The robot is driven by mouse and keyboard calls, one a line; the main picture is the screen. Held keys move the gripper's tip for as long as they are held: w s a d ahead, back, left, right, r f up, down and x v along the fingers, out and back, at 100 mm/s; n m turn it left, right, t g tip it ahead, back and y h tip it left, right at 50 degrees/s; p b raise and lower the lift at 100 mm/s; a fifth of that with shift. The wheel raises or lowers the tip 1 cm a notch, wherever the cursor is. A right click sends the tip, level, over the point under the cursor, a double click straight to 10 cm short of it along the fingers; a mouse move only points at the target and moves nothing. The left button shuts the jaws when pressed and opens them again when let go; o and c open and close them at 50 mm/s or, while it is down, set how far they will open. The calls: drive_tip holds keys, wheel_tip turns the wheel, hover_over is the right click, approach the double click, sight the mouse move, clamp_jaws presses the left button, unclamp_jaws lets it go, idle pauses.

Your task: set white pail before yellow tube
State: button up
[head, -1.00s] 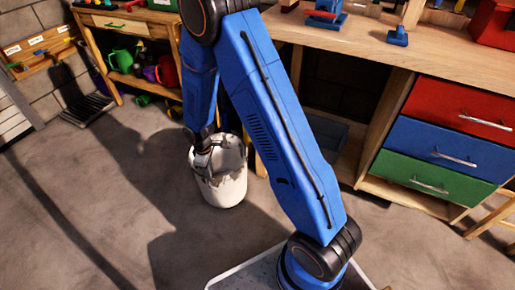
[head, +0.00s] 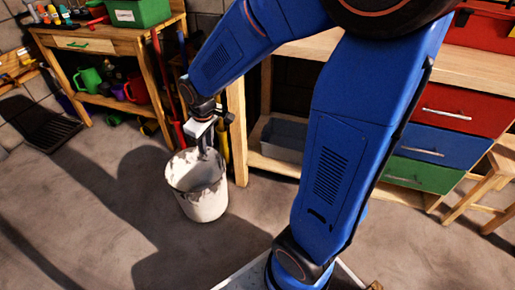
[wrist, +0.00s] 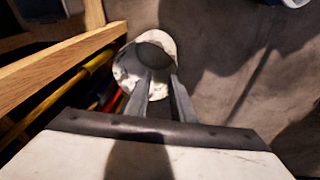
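The white pail (head: 205,206) stands upright on the concrete floor, its inside stained grey. It also shows in the wrist view (wrist: 127,70), just beyond my fingertips. The yellow tube (head: 224,150) stands close behind and right of the pail, by the workbench leg, mostly hidden by my arm; in the wrist view the yellow tube (wrist: 72,88) runs along the left. My gripper (head: 207,153) is over the pail's far rim.
A red tube (head: 164,85) and a blue tube (head: 182,52) stand upright near the yellow one. The workbench leg (head: 236,130) is right of the pail. A shelf table (head: 75,62) stands at the back left. Floor in front and left of the pail is clear.

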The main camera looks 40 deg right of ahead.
drive_tip(key=s+d+r+m, duration=0.1)
drive_tip(key=s+r, duration=0.3)
drive_tip(key=s, duration=0.3)
drive_tip(key=s+d+r+m+t, duration=0.1)
drive_tip(key=s+r, duration=0.3)
drive_tip(key=s, duration=0.4)
drive_tip(key=s+d+r+m+t, duration=0.1)
drive_tip(key=s+d+r+m, duration=0.2)
drive_tip(key=s, duration=0.4)
drive_tip(key=shift+s+d+r, duration=0.2)
drive_tip(key=shift+s+r, duration=0.05)
drive_tip(key=shift+r, duration=0.6)
